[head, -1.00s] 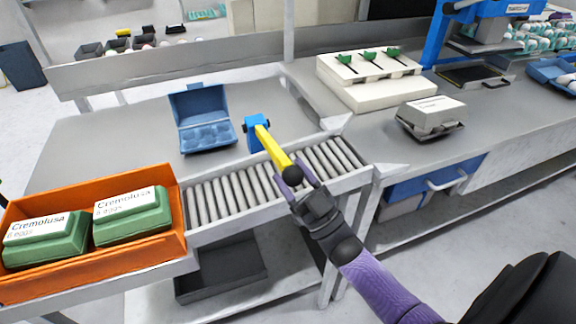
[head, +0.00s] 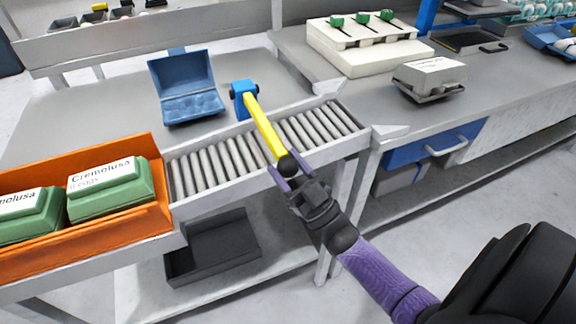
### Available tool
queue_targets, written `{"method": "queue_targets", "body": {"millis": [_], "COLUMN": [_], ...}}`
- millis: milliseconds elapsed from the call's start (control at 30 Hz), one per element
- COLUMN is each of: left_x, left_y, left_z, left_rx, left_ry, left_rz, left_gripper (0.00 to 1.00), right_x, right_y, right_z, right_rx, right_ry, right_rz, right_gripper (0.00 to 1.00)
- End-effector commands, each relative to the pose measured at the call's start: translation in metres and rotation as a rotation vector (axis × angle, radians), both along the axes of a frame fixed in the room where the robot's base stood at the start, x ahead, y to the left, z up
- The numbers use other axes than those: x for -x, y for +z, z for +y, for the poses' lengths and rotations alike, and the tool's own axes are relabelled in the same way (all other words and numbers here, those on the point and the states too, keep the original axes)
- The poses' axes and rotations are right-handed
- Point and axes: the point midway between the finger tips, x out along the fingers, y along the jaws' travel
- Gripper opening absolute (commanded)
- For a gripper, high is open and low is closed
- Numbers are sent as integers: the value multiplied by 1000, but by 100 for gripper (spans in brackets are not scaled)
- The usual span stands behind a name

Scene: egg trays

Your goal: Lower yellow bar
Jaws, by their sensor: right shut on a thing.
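The yellow bar (head: 262,125) runs from a blue pivot block (head: 244,98) at the far edge of the roller conveyor (head: 215,165) to a black ball knob (head: 288,166) at its near end. The bar lies across the conveyor, close above the rollers. My right gripper (head: 288,176) is at the near edge of the conveyor, its purple fingers around the knob end, shut on the bar. My left gripper is not in view.
An orange crate (head: 160,190) with green egg boxes stands at the left. An open blue egg carton (head: 185,90) sits behind the conveyor. A grey carton (head: 430,78) and a white block with green-topped pieces (head: 365,60) stand at the right. A dark tray (head: 212,250) lies on the lower shelf.

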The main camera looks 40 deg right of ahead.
Motion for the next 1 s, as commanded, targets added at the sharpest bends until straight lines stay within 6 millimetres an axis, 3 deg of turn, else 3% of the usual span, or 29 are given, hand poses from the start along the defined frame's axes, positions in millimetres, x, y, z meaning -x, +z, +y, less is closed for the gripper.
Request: {"method": "queue_targets", "body": {"millis": [33, 67, 200, 533, 800, 1000], "left_x": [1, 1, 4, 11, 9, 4], "left_y": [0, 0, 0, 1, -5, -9], "left_z": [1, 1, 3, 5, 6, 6], "left_rx": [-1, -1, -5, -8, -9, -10], "left_ry": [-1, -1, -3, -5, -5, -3], "left_rz": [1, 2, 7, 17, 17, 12], "left_gripper": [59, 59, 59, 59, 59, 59], "right_x": [0, 0, 0, 4, 54, 76], "right_y": [-4, -4, -3, -5, -46, -61], "right_z": [0, 0, 0, -1, -11, -16], "right_rx": [-1, -1, -1, 0, 1, -1], "right_ry": [-1, -1, -1, 0, -1, -1], "right_rz": [12, 13, 10, 8, 13, 9], "right_gripper": [0, 58, 88, 90, 90, 90]}}
